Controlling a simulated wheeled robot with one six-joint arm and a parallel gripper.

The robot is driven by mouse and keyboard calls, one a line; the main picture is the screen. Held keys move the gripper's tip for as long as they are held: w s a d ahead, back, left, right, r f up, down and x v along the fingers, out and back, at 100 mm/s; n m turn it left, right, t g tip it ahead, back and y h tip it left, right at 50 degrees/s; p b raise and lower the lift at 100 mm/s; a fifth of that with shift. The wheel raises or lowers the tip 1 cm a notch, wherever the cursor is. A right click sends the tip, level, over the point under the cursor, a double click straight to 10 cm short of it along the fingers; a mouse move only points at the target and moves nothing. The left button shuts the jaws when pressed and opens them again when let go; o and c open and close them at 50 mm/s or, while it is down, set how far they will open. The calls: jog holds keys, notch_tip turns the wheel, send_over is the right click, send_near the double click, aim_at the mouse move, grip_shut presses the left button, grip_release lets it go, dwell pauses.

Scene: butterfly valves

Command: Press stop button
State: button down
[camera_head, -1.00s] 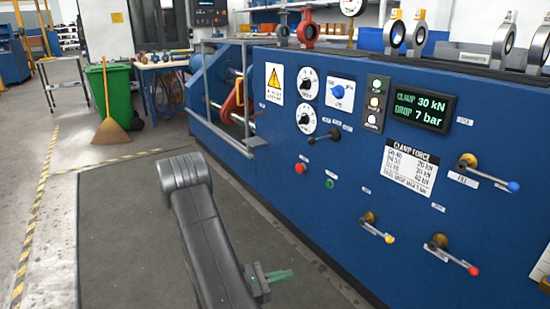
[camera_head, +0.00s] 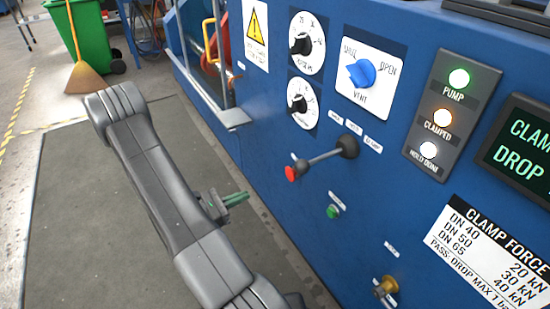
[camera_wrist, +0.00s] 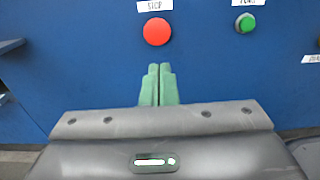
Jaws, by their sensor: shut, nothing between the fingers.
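The red stop button (camera_head: 291,173) is on the blue panel, just below the end of a black lever. In the wrist view the red button (camera_wrist: 157,31) sits under a white label (camera_wrist: 154,5) that reads STOP. My gripper (camera_head: 244,197) has green fingers pointing at the panel, left of and a little below the button in the head view. In the wrist view the shut fingertips (camera_wrist: 159,68) lie just below the button, side by side and empty. A gap to the panel shows in the head view.
A green button (camera_head: 333,211) is right of the red one. The black lever (camera_head: 347,146) reaches out close above the red button. Gauge dials, a blue knob (camera_head: 362,72) and an indicator box (camera_head: 452,110) are higher up. A yellow-topped valve handle (camera_head: 385,287) is below.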

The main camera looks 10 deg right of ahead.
jog(key=shift+w, duration=0.3)
jog(key=shift+d, duration=0.1)
jog(key=b, duration=0.3)
send_near(288, 175)
jog(key=x, duration=0.5)
jog(key=shift+s+d+f, duration=0.1)
jog(key=shift+s+d, duration=0.05)
jog(key=shift+x, duration=0.85)
